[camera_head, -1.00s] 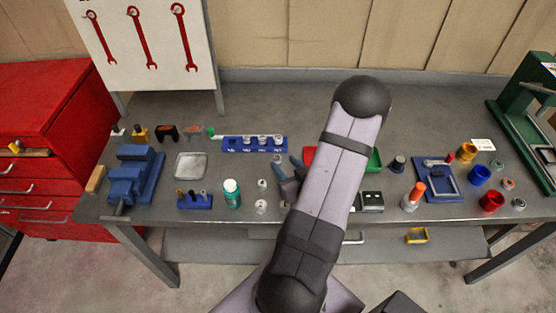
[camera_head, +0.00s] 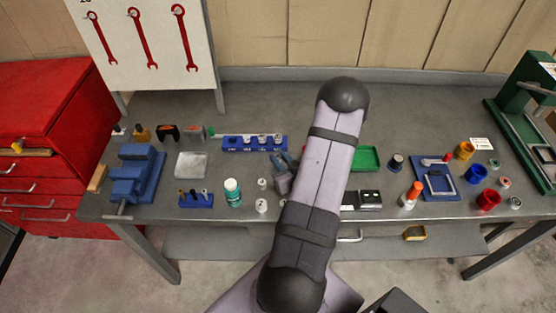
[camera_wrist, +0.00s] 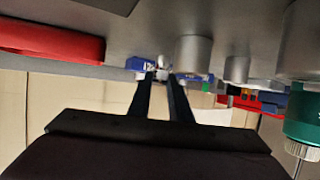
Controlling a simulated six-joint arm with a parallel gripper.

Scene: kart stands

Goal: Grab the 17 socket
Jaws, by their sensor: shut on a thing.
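The blue socket rack (camera_head: 231,145) stands at mid-bench in the head view, with silver sockets (camera_head: 262,139) in it and a vacant-looking place at its left end. Its white labels are too small to read there. My gripper (camera_head: 284,160) is just in front of the rack's right end, partly covered by my arm. In the wrist view, my gripper (camera_wrist: 161,76) is shut on a small silvery socket between its fingertips, mostly hidden; its size cannot be read. The blue rack (camera_wrist: 138,65) shows just beyond the fingertips.
A blue vise (camera_head: 135,178) and a metal tray (camera_head: 191,165) are left. A green tray (camera_head: 366,158) lies right of my arm. Bench behind the rack is clear.

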